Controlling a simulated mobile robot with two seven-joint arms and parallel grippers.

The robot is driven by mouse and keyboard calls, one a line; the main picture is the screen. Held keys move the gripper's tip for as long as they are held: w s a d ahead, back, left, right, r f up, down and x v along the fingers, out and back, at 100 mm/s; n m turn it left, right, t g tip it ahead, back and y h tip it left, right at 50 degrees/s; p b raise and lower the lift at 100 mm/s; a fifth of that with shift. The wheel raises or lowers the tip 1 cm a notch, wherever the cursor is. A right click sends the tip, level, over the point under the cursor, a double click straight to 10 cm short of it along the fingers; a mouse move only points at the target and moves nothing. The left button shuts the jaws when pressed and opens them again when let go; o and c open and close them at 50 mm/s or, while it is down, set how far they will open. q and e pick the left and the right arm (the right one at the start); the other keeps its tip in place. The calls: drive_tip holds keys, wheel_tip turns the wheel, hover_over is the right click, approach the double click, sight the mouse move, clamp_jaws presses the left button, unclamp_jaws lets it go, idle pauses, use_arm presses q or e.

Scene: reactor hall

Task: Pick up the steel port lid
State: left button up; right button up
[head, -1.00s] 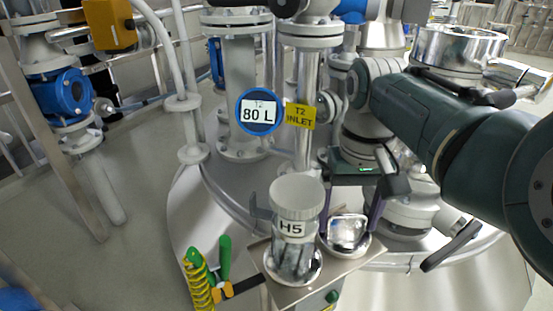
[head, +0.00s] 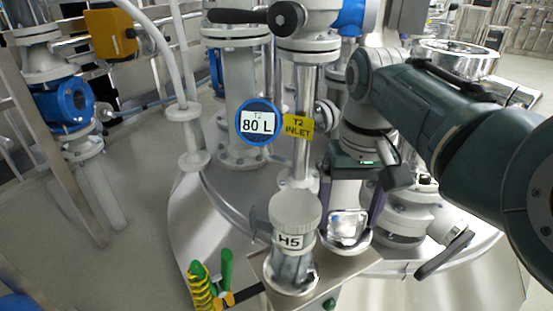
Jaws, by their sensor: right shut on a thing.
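The steel port lid (head: 348,226) is a shiny, dished steel piece between the fingers of my right gripper (head: 351,207). The gripper comes down from above, with one dark finger on each side of the lid, and is shut on it. The lid is just above the right part of a small steel shelf (head: 345,268), close to the right side of a jar. Whether a thin gap separates lid and shelf is hard to see. My left gripper is not in view.
A clear jar (head: 290,245) marked H5 with a pale cap stands on the shelf beside the lid. Green and yellow tools (head: 206,288) hang at its left. The T2 inlet pipe (head: 302,120) rises behind. A round steel port (head: 455,60) stands back right.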

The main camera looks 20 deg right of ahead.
wheel_tip(320, 180, up, 16)
drive_tip(key=p, duration=0.7)
drive_tip(key=shift+r+p, duration=0.2)
drive_tip(key=shift+p, duration=0.1)
drive_tip(key=shift+w, duration=0.1)
